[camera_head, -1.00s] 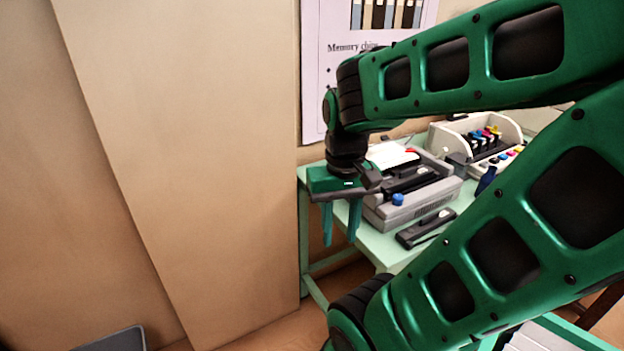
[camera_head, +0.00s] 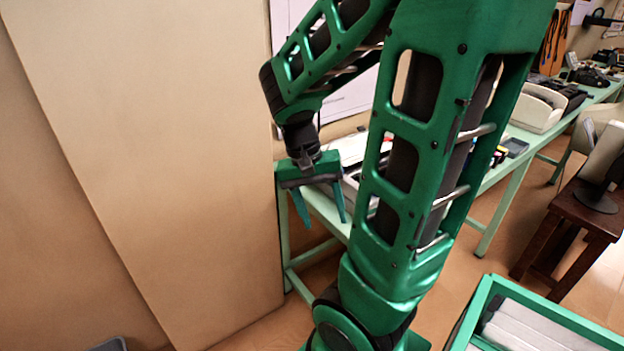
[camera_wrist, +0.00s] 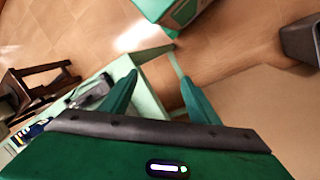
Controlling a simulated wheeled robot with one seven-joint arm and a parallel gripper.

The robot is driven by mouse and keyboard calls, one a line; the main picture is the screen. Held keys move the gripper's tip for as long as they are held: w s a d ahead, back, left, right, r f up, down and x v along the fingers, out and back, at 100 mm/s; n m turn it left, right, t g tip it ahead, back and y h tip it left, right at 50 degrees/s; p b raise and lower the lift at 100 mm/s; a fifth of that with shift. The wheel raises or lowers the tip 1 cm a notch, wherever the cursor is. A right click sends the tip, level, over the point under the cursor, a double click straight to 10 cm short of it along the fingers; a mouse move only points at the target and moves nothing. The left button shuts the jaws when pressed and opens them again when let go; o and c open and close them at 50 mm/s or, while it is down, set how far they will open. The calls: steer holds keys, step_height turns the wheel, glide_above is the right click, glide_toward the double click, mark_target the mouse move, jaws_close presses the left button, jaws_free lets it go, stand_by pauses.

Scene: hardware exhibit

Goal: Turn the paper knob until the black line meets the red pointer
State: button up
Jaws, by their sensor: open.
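The grey and white printer (camera_head: 352,149) stands on the green table (camera_head: 325,212) in the head view, mostly hidden behind my arm. The paper knob, black line and red pointer cannot be made out in either current view. My gripper (camera_head: 323,222) is open and empty, fingers pointing down, at the table's left end and in front of the printer. In the wrist view my gripper (camera_wrist: 160,78) has its two fingers spread with nothing between them. Past them are the table's edge and the floor.
A tall tan panel (camera_head: 150,160) stands close to the left of my gripper. A dark elongated object (camera_wrist: 92,93) lies on the tabletop. A green-rimmed crate (camera_head: 470,305) and a dark wooden stool (camera_head: 575,215) stand at right. Floor shows between table and crate.

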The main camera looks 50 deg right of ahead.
steer(key=w+d+f+m+g+h, duration=0.4)
steer(key=w+d+f+m+h, duration=0.25)
steer(key=w+h, duration=0.2)
steer(key=w+r+m+t+h, duration=0.1)
steer(key=w+m+t+h, duration=0.1)
steer(key=w+h, duration=0.7)
steer(key=shift+y, duration=0.75)
steer(key=x, duration=0.6)
steer(key=w+x, duration=0.1)
steer(key=x, duration=0.2)
steer(key=shift+d, duration=0.15)
steer(key=c, duration=1.1)
